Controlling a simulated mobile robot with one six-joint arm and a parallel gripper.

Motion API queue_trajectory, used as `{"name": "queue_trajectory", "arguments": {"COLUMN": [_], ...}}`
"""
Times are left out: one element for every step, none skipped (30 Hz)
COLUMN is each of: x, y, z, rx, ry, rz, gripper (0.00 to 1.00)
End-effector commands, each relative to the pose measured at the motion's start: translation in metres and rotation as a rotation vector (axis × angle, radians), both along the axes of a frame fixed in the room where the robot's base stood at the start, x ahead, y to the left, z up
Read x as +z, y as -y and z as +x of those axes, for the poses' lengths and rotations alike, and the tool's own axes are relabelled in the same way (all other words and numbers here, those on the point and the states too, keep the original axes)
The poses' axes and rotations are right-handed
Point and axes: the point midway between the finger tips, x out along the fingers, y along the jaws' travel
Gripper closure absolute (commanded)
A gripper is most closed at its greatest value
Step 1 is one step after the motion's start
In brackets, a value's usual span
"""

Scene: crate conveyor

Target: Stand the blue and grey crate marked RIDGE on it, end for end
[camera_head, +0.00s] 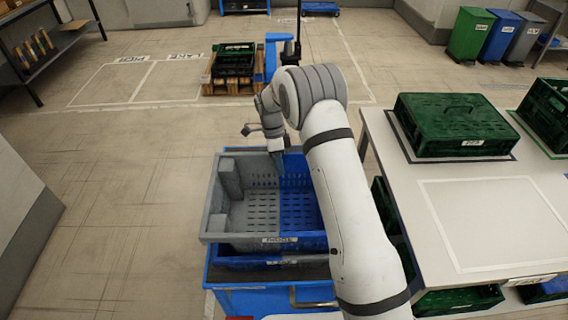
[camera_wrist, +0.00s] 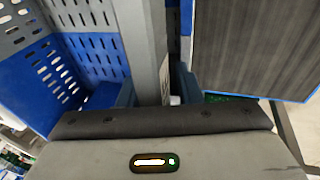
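The crate marked RIDGE (camera_head: 222,236), half grey and half blue, sits open side up over another blue crate (camera_head: 250,262) on a blue cart. Its label faces me on the near wall, and the inside I can see is empty. The lower crate is mostly hidden and its label is too small to read. My gripper (camera_head: 279,160) is down at the far wall of the RIDGE crate, partly hidden by my arm. In the wrist view my gripper's fingers (camera_wrist: 156,92) stand on either side of the crate's rim (camera_wrist: 148,45), with a gap showing beside the right finger.
A white table (camera_head: 425,200) at right carries a closed green crate (camera_head: 455,128) and another green crate (camera_head: 548,115); more crates are underneath. A pallet (camera_head: 215,88) with a dark crate stands at the back, near floor markings. The floor at left is clear.

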Motion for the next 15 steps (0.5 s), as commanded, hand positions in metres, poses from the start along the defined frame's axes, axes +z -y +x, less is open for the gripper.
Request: {"name": "queue_trajectory", "arguments": {"x": [0.0, 0.0, 0.0, 0.0, 0.0, -0.001, -0.001, -0.001, -0.001, -0.001, -0.001, 0.001, 0.003, 0.006, 0.011], "y": [0.0, 0.0, 0.0, 0.0, 0.0, 0.0, 0.0, 0.0, 0.0, 0.0, 0.0, -0.001, -0.001, -0.001, -0.002], "z": [0.0, 0.0, 0.0, 0.0, 0.0, 0.0, 0.0, 0.0, 0.0, 0.0, 0.0, 0.001, 0.002, 0.003, 0.004], "rx": [0.0, 0.0, 0.0, 0.0, 0.0, 0.0, 0.0, 0.0, 0.0, 0.0, 0.0, 0.0, 0.0, 0.0, 0.0], "ry": [0.0, 0.0, 0.0, 0.0, 0.0, 0.0, 0.0, 0.0, 0.0, 0.0, 0.001, 0.001, 0.002, 0.002, 0.002], "rz": [0.0, 0.0, 0.0, 0.0, 0.0, 0.0, 0.0, 0.0, 0.0, 0.0, 0.0, 0.0, 0.0, 0.0, 0.0], "gripper": [0.64, 0.62, 0.58, 0.57, 0.57, 0.57, 0.57, 0.57, 0.57, 0.57, 0.57, 0.57, 0.57, 0.57, 0.57]}}
